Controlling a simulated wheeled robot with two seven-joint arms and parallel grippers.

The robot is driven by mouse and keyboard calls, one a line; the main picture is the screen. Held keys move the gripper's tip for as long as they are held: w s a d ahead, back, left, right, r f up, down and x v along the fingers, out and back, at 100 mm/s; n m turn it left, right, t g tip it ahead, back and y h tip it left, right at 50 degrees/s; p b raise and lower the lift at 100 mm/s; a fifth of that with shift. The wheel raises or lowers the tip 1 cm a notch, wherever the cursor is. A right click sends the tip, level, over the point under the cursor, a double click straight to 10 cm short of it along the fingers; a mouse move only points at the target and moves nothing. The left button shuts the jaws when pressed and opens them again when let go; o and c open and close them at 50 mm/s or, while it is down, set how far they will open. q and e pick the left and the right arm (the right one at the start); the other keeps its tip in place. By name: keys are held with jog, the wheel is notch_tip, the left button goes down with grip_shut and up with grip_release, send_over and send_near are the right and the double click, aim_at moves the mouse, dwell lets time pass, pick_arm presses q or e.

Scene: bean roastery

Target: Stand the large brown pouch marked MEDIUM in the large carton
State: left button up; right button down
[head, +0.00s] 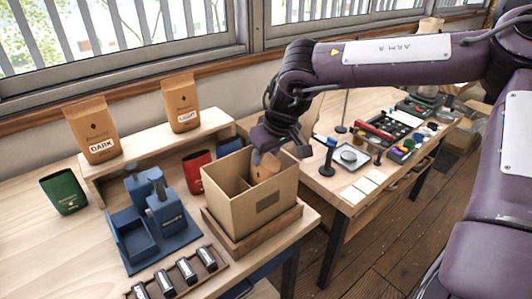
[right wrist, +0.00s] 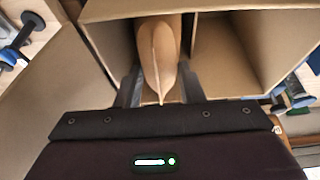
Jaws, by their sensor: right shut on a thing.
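The large carton (head: 240,209) is an open cardboard box with a divider, standing on a wooden tray. A brown pouch (head: 264,167) is inside the carton's right compartment, with its upper part showing. My right gripper (head: 266,155) reaches down into the carton and is shut on the pouch. In the right wrist view the pouch (right wrist: 159,55) stands between the two fingers, in one compartment beside the divider, and the other compartment is empty. The pouch's label and base are hidden. My left gripper is not in view.
Brown pouches marked DARK (head: 95,132) and LIGHT (head: 181,103) stand on a wooden riser (head: 150,143). A green pouch (head: 64,191), a red pouch (head: 197,171) and a blue device (head: 150,225) are left of the carton. Another table (head: 322,184) with small items is at right.

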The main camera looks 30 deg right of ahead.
jog(key=c, duration=0.6)
grip_release()
jog(key=shift+o, duration=0.2)
jog(key=shift+r, duration=0.15)
jog(key=shift+r+p, duration=1.9)
jog(key=shift+r, duration=1.55)
jog(key=shift+f, duration=0.1)
